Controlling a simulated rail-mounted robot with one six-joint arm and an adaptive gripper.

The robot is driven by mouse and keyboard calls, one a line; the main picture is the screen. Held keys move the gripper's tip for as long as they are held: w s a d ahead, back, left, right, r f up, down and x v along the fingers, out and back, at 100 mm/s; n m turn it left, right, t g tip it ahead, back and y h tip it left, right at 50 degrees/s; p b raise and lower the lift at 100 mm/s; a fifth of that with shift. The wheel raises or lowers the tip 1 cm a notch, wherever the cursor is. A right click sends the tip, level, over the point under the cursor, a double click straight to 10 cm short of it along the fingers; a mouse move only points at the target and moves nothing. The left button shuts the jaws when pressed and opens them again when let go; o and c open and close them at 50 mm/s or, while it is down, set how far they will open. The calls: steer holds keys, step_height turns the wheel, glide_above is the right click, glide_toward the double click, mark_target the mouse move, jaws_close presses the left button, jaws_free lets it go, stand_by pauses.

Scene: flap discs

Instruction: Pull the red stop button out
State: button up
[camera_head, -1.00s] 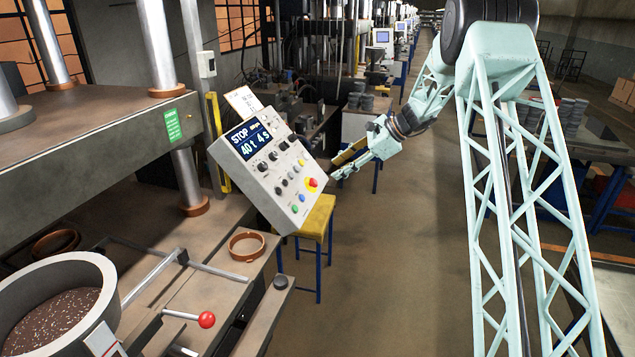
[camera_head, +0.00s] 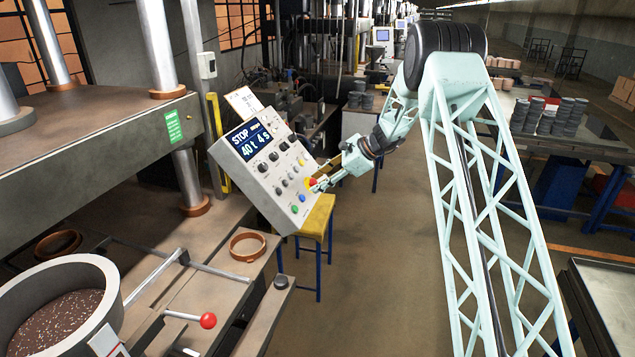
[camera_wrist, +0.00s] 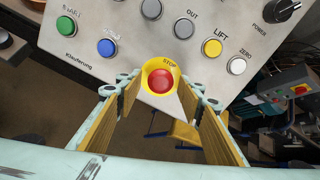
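The red stop button (camera_wrist: 161,80) sits in a yellow ring marked STOP at the lower edge of the grey control panel (camera_wrist: 120,55). In the head view the button (camera_head: 312,183) shows at the panel's lower right, beside my fingertips. My gripper (camera_wrist: 165,105) is open, with its two wood-coloured finger pads on either side below the button in the wrist view. The button lies ahead, between the lines of the fingers; I cannot tell whether a finger touches it. In the head view my gripper (camera_head: 318,185) reaches the panel from the right.
The panel display (camera_head: 248,140) reads STOP, 40 t 4 s. Green, blue, grey and yellow buttons (camera_wrist: 212,47) lie close around the stop button. A yellow stool (camera_head: 316,218) stands below the panel. A red-knobbed lever (camera_head: 208,320) is at the lower front.

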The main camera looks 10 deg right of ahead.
steer(key=shift+a+f, duration=0.1)
steer(key=shift+f, duration=0.05)
steer(key=shift+c, duration=0.2)
steer(key=c, duration=1.1)
steer(key=shift+o, duration=0.2)
steer(key=shift+s+d+r+b, duration=0.15)
steer(key=shift+d+r+b, duration=0.15)
steer(key=shift+d+r, duration=0.25)
steer(key=o, duration=1.1)
steer(key=shift+s+d+r, duration=0.1)
steer(key=v, duration=1.1)
steer(key=shift+d, duration=0.3)
